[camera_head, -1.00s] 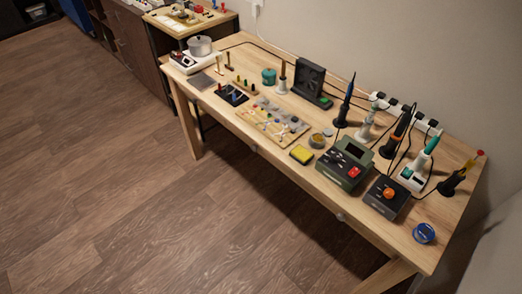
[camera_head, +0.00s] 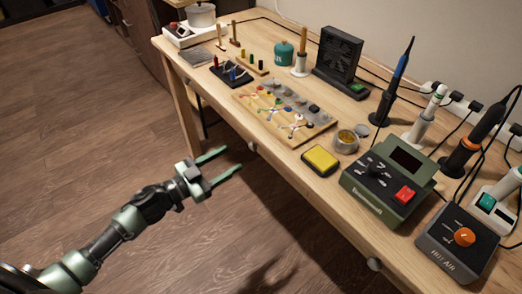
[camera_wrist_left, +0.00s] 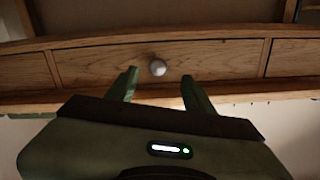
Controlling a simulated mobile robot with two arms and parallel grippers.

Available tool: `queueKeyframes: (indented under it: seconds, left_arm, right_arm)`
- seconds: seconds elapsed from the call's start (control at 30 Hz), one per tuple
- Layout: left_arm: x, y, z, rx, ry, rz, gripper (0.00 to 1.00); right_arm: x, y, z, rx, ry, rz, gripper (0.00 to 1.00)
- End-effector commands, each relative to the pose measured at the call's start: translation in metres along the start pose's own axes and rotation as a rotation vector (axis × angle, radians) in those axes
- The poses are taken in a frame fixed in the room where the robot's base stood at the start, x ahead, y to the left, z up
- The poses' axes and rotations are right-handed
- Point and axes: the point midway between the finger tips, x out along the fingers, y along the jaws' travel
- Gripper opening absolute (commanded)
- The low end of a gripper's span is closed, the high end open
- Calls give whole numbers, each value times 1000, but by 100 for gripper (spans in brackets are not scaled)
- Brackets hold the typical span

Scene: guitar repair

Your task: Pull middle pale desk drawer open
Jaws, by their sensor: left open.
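The pale wooden desk (camera_head: 205,110) runs diagonally across the head view. The middle drawer (camera_wrist_left: 210,60) shows in the left wrist view as a pale wooden front with a round metal knob (camera_wrist_left: 158,68); its front lies flush with the neighbouring fronts. The same knob appears small under the desk edge in the head view (camera_head: 252,146). My left gripper (camera_head: 232,160) is open and empty, its two green fingers pointing at the desk front. In the left wrist view its fingertips (camera_wrist_left: 159,80) lie on either side of the knob, with no contact visible. My right gripper is out of view.
Another round knob (camera_head: 374,264) is on the desk front at the lower right. A soldering station (camera_head: 385,185), a yellow sponge (camera_head: 321,160) and a wooden parts board (camera_head: 285,110) stand on the desktop. The floor (camera_head: 80,130) in front of the desk is clear.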

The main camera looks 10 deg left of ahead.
Motion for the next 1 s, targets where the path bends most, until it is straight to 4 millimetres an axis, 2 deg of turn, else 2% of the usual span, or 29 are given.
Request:
queueKeyframes:
  seconds: [0.17, 0.5, 0.63, 0.9, 0.93, 1.0]
  left_arm:
    - [16, 2, -6, 3, 13, 13, 52]
    - [68, 2, -5, 3, 10, 9, 52]
    - [77, 2, -5, 2, 9, 10, 52]
    - [78, 2, -4, 2, 7, 10, 52]
    - [78, 2, -4, 2, 7, 10, 50]
    - [78, 2, -4, 2, 7, 9, 30]
  right_arm:
    - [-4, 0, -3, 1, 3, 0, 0]
    - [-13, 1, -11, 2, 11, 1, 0]
    - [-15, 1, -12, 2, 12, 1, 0]
    - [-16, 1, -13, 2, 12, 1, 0]
    - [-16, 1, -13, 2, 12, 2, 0]
    - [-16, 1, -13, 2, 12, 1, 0]
